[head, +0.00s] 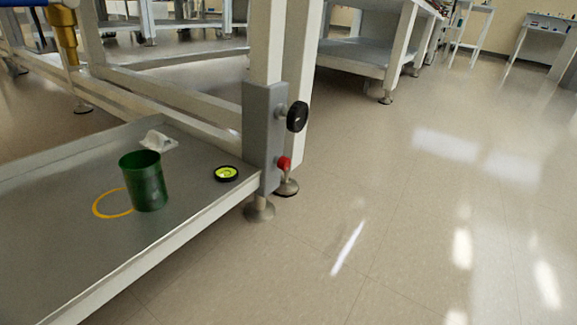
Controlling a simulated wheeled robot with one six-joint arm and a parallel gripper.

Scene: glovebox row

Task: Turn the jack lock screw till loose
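A grey jack housing (265,135) is fixed on the white front leg of the bench frame, near the middle of the head view. A black round knob (297,116) sticks out from its right side on a short shaft. A small red knob (284,163) sits lower on the same side, close above a levelling foot. The red one looks like the lock screw, but no label shows. Whether it is tight or loose cannot be seen. My gripper is not in view, and nothing touches either knob.
A low metal tray shelf (60,235) holds a green cup (147,182), a yellow ring mark (105,204), a round bubble level (226,173) and a small white piece (158,141). A brass-coloured cylinder (64,40) hangs upper left. The floor (430,220) right of the leg is clear.

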